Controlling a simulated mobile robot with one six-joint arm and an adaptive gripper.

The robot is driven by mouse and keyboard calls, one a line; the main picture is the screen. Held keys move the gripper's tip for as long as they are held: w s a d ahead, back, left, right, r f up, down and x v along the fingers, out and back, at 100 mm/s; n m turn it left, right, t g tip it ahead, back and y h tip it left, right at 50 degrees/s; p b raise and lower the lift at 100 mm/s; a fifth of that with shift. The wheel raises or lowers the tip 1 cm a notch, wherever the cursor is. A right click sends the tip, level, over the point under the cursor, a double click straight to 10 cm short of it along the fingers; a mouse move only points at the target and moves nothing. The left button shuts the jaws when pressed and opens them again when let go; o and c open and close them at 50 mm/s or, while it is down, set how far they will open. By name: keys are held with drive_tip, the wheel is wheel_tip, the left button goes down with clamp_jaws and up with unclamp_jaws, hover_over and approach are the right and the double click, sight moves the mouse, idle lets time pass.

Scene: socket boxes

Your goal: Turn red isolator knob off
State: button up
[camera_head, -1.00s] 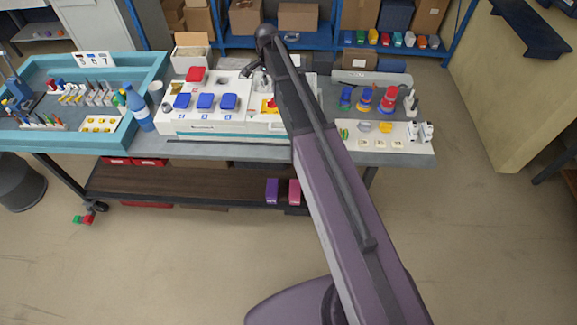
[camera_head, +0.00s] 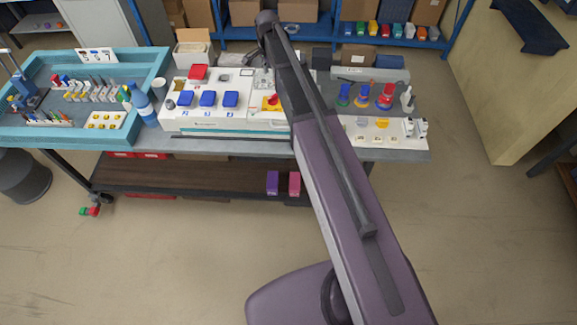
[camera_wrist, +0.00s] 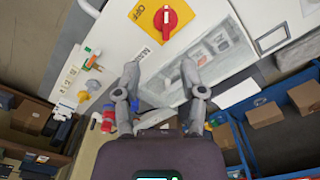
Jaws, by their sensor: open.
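The red isolator knob (camera_wrist: 166,18) sits on a yellow plate on a white panel, at the top of the wrist view. Lettering reading "OFF" shows beside it. In the head view the red knob (camera_head: 272,99) on its yellow plate is on the white socket box (camera_head: 240,122), just left of my arm. My gripper (camera_wrist: 160,72) shows in the wrist view with its two fingers spread apart and nothing between them. The knob is beyond the fingertips, not touched. In the head view my arm hides the gripper's fingers.
Blue-lidded sockets (camera_head: 208,98) and a red-lidded one (camera_head: 198,72) stand on the box left of the knob. A blue bottle (camera_head: 142,105) stands near the teal tray (camera_head: 60,146). Coloured ring stacks (camera_head: 363,96) stand right of my arm.

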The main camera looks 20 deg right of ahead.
drive_tip(key=s+f+n+b, duration=0.6)
drive_tip(key=s+f+b, duration=0.2)
drive_tip(key=s, duration=0.6)
drive_tip(key=s+a+f+n+b, duration=0.1)
drive_tip(key=s+f+n+b, duration=0.5)
drive_tip(key=s, duration=0.9)
drive_tip(key=shift+s+f+b, duration=0.15)
drive_tip(key=shift+f+b, duration=1.25)
drive_tip(key=shift+f, duration=0.2)
drive_tip(key=shift+s+a+n, duration=0.1)
drive_tip(key=shift+s+n, duration=0.05)
drive_tip(key=shift+n, duration=0.15)
wheel_tip(320, 180, up, 18)
drive_tip(key=m+p, duration=1.3)
drive_tip(key=p, duration=0.5)
hover_over(271, 97)
drive_tip(key=shift+f, duration=0.1)
drive_tip(key=shift+f, duration=0.15)
wheel_tip(271, 97, down, 13)
drive_tip(key=b, duration=1.4)
drive_tip(key=shift+f, duration=0.2)
